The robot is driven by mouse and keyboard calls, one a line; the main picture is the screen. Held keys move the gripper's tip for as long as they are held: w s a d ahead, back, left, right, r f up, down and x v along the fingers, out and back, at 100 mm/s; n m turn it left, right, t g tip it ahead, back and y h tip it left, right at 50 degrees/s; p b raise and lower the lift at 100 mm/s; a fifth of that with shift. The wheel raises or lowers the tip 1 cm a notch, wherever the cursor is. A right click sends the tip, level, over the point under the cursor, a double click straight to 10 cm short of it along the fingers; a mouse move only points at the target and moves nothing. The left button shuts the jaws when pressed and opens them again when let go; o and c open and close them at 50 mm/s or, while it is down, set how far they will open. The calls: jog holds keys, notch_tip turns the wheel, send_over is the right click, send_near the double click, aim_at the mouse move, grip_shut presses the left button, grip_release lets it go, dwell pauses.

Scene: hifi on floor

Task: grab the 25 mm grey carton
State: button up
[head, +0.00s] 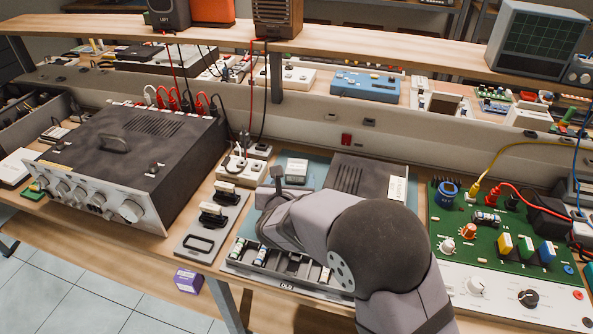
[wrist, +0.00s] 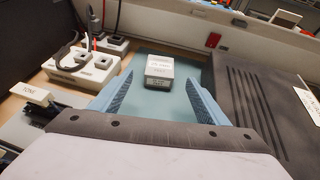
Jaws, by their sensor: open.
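The grey carton (wrist: 159,72) is a small pale grey box with printed labels on its top and front. It sits on a teal mat (wrist: 150,105) in the wrist view, centred ahead of my gripper (wrist: 158,84). The two blue ribbed fingers are open, one on each side of its line, with nothing between them and the carton a little beyond the tips. In the head view the carton (head: 297,167) shows just behind my arm. My arm hides most of the gripper there.
A dark vented box (wrist: 250,100) stands close on the right. A white socket block (wrist: 82,66) with plugs and cables is on the left. A low wall (wrist: 245,40) runs behind. A grey amplifier (head: 135,155) and a green circuit board (head: 500,235) flank the area.

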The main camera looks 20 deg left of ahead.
aim_at(297, 166)
jog(key=shift+p+x, duration=0.85)
jog(key=shift+x, duration=4.4)
jog(key=shift+d, duration=0.1)
jog(key=c, duration=1.2)
